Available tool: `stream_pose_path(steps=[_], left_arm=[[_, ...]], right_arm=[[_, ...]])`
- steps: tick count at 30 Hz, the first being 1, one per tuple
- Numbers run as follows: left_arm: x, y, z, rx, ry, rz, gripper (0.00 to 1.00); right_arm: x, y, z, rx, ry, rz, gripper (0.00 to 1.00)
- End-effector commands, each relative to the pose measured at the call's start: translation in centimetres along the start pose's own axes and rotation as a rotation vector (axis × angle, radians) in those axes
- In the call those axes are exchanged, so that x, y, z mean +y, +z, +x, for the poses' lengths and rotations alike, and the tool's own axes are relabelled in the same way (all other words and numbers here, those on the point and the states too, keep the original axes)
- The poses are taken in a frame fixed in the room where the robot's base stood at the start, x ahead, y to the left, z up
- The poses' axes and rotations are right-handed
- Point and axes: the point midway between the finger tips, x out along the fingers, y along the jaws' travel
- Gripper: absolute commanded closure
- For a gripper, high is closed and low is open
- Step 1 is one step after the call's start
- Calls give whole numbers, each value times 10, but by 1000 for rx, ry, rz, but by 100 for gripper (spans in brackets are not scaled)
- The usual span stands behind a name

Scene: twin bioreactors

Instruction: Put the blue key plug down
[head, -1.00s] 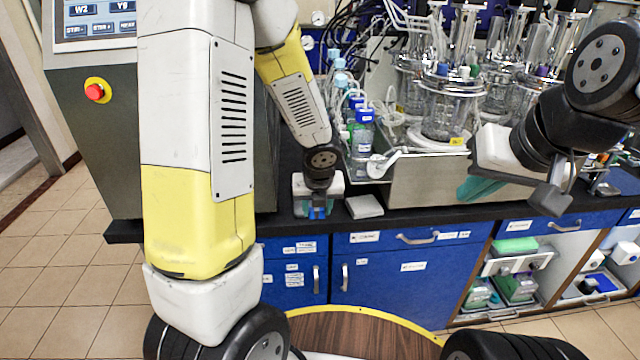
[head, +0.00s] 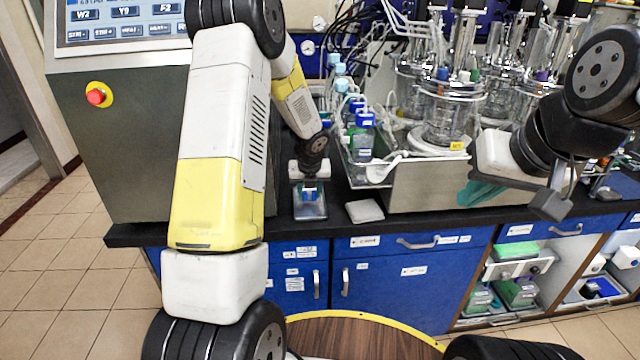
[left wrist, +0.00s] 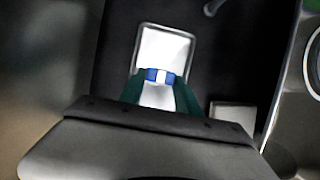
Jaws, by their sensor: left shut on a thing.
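The blue key plug (head: 309,193) is between the fingertips of my left gripper (head: 309,189), which is shut on it. In the left wrist view the plug (left wrist: 160,76) shows as a blue band with a pale middle between the green fingers. A small pale, metal-rimmed tray (head: 311,213) lies on the dark bench under and in front of the gripper. Whether the plug touches the tray, I cannot tell. My right gripper (head: 482,193) hangs at the right by the steel bioreactor base, its teal fingers seen edge-on; their gap is hidden.
A grey square block (head: 365,211) lies right of the tray. The steel bioreactor base (head: 430,185) with glass vessels and blue-capped bottles (head: 364,135) stands behind it. A control cabinet (head: 150,130) with a red button is at the left. The bench front edge is close.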

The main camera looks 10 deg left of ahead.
Motion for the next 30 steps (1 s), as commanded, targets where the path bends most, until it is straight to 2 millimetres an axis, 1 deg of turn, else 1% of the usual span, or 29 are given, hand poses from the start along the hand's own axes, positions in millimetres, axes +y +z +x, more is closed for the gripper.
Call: stream_pose_path(steps=[1,2,9,14,15,17,18,26,30], left_arm=[[-1,-3,6,1,1,3,100],[0,-4,8,0,0,1,100],[0,-4,8,-1,0,-1,100],[0,-6,13,0,0,-1,100],[0,-5,12,0,0,-1,53],[0,-5,12,0,0,-1,41],[0,-5,12,0,0,-1,39],[0,-5,12,-1,0,-1,39],[0,-3,4,-3,-1,-2,39]], right_arm=[[0,0,0,0,0,0,100],[0,0,0,0,0,0,100],[0,0,0,0,0,0,100],[0,0,0,0,0,0,100],[0,0,0,0,0,0,100],[0,0,0,0,0,0,100],[0,0,0,0,0,0,100],[0,0,0,0,0,0,100],[0,0,0,0,0,0,100]])
